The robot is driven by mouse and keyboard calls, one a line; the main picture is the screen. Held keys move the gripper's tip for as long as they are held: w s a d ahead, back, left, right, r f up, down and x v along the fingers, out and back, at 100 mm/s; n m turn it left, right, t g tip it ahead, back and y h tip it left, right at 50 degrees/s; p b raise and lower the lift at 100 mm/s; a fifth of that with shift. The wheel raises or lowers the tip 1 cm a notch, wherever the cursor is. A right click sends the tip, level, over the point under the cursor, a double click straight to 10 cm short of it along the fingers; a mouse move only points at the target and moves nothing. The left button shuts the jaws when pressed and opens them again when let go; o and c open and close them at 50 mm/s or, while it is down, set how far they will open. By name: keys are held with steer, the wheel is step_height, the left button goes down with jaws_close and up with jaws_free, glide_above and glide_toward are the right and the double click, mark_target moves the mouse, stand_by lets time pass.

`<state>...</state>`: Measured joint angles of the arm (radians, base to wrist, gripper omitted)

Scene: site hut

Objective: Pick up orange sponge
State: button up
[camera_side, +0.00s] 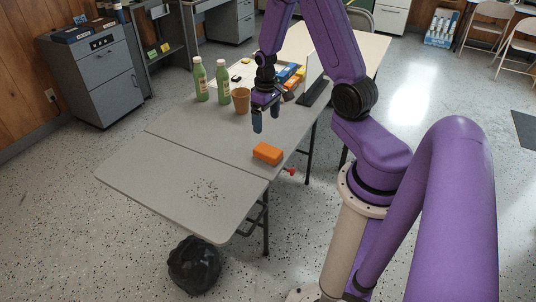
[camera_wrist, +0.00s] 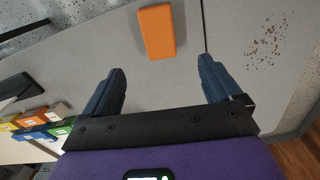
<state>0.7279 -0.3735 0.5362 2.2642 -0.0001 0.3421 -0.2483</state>
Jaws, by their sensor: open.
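The orange sponge (camera_side: 267,153) lies flat on the grey folding table (camera_side: 190,150), close to the table edge nearest my arm. In the wrist view the sponge (camera_wrist: 157,32) shows at the top, beyond my fingertips and between their lines. My gripper (camera_side: 264,119) is above the table, behind the sponge in the side view, with its fingers pointing down. In the wrist view my gripper (camera_wrist: 162,80) has its two blue fingers wide apart with nothing between them. The sponge is fully in sight and apart from the gripper.
Two green bottles (camera_side: 211,82) and a brown cup (camera_side: 241,101) stand left of my gripper. Several coloured boxes (camera_side: 290,76) and a dark-based upright panel (camera_side: 316,82) are farther back. Dark crumbs (camera_side: 204,190) lie on the front table half. A black bag (camera_side: 194,264) is on the floor.

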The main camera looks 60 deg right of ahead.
glide_above(266, 148)
steer(key=f, duration=0.7)
steer(key=shift+s+a, duration=0.25)
steer(key=shift+w+d+f, duration=0.1)
steer(key=shift+f, duration=1.6)
steer(key=shift+w+d+f, duration=0.1)
steer(key=shift+f, duration=1.6)
steer(key=c, duration=1)
